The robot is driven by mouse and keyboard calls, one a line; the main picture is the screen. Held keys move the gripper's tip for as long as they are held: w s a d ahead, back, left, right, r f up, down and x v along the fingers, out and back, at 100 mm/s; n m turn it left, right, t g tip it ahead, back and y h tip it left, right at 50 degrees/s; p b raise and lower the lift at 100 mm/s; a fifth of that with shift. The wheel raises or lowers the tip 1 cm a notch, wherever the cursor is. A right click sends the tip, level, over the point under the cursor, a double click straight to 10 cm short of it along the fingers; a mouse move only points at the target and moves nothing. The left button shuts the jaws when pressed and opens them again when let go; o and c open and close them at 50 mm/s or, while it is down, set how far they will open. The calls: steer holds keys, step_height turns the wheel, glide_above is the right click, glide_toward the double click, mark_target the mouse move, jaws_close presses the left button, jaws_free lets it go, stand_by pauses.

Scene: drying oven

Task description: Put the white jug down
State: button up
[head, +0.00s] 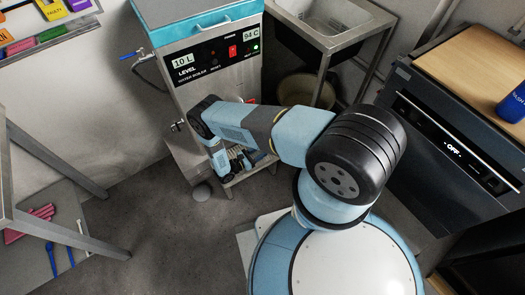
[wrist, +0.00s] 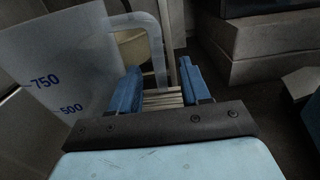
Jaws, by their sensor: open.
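The white jug (wrist: 62,65) is a translucent white vessel with blue 750 and 500 marks, at the left of the wrist view. It looks tilted there. Its handle (wrist: 155,45) reaches down toward the space between the blue fingers of my gripper (wrist: 160,88). My gripper is open, and its fingers stand apart on either side of the handle's lower end. I cannot tell whether a finger touches it. The jug's base is out of the wrist view. In the head view I cannot make out the jug; my arm covers much of that area.
A water boiler (head: 205,55) stands behind my arm, with a metal tap (head: 178,126) low on its left. A slatted stand (head: 238,180) is below my wrist. A sink (head: 330,18) and a dark oven (head: 440,110) are at the right.

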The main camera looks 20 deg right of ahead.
steer(key=v, duration=1)
steer(key=shift+a, duration=0.1)
steer(key=shift+s, duration=0.1)
